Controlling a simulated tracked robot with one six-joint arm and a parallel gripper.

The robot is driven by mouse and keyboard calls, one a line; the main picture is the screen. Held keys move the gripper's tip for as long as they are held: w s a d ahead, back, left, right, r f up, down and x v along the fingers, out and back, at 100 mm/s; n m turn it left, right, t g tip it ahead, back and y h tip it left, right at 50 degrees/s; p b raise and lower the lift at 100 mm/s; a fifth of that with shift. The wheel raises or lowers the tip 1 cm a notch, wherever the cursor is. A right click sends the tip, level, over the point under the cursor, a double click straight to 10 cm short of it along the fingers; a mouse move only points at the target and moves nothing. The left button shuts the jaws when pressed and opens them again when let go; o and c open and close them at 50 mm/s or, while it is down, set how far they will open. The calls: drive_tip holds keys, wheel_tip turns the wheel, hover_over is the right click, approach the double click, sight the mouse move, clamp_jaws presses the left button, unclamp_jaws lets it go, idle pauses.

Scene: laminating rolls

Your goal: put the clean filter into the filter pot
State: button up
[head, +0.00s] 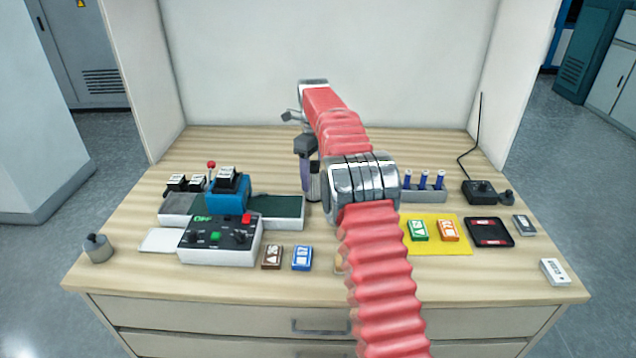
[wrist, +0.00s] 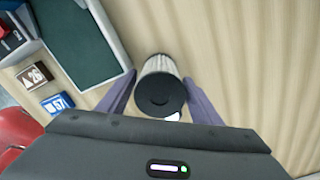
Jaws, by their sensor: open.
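A filter (wrist: 158,80) with a pale pleated side and a black end cap stands between the two spread purple fingers of my gripper (wrist: 160,77) in the wrist view. The fingers lie on either side of it, with no clear grip. In the head view my gripper (head: 306,172) points down at the middle of the table, and the filter (head: 314,188) shows partly beside it. I cannot make out the filter pot for certain; my arm hides part of the table.
A control box (head: 219,240) and a blue machine block (head: 228,193) on a green-topped bed stand left. Brown (head: 271,256) and blue (head: 302,257) blocks lie in front. A yellow mat (head: 440,248), black tray (head: 490,232) and grey rack (head: 424,194) are right. A grey knobbed pot-like item (head: 97,249) stands front left.

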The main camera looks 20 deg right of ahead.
sight(314, 166)
drive_tip(key=shift+s+f, duration=0.15)
drive_tip(key=shift+f, duration=2)
drive_tip(key=shift+c, duration=0.2)
drive_tip(key=c, duration=0.9)
drive_tip(key=shift+r, duration=0.15)
wheel_tip(314, 166, up, 10)
drive_tip(key=shift+f, duration=0.1)
